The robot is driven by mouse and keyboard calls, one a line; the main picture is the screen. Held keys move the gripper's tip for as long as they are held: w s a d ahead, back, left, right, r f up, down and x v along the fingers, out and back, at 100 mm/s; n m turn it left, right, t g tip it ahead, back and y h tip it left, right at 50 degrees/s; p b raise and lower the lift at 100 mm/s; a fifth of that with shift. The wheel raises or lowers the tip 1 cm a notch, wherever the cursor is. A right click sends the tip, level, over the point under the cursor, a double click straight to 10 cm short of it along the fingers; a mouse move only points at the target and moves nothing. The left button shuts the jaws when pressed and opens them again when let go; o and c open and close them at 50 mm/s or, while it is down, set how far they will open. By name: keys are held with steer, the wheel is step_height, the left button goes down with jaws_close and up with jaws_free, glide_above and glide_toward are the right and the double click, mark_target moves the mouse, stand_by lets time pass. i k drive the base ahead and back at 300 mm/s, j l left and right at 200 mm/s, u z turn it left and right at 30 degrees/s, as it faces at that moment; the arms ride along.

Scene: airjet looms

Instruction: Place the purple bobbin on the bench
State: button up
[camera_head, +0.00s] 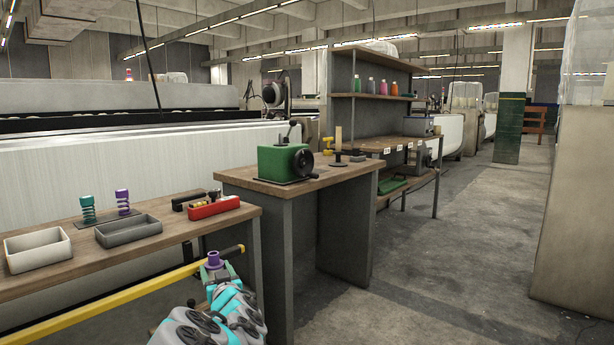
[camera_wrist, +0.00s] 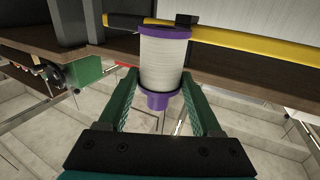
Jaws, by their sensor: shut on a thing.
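The purple bobbin (camera_wrist: 165,62), a pale wound body between purple end flanges, sits between the two green fingers of my gripper (camera_wrist: 160,82) in the wrist view. My gripper is shut on it. In the head view the purple end of the bobbin (camera_head: 214,259) shows above my gripper (camera_head: 220,275), beside the front edge of the left wooden bench (camera_head: 180,229). A second wooden bench (camera_head: 337,179) with a green crank machine (camera_head: 286,163) stands just beyond. I cannot tell which bench is meant.
A yellow bar (camera_head: 120,297) runs along the left bench's front. That bench holds a white tray (camera_head: 38,250), a grey tray (camera_head: 128,231), a red tray (camera_head: 214,208) and green and purple coils (camera_head: 123,201). Open floor (camera_head: 430,260) lies to the right.

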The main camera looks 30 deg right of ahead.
mark_target(319, 171)
steer(key=i+l, duration=0.1)
steer(key=l, duration=0.25)
steer(key=i+l, duration=0.1)
steer(key=l, duration=0.3)
steer(key=i+l, duration=0.1)
steer(key=l, duration=0.25)
steer(key=i+l, duration=0.1)
steer(key=l, duration=0.3)
steer(key=i+l+z, duration=0.1)
steer(key=l, duration=0.25)
steer(key=i+l, duration=0.1)
steer(key=l, duration=0.25)
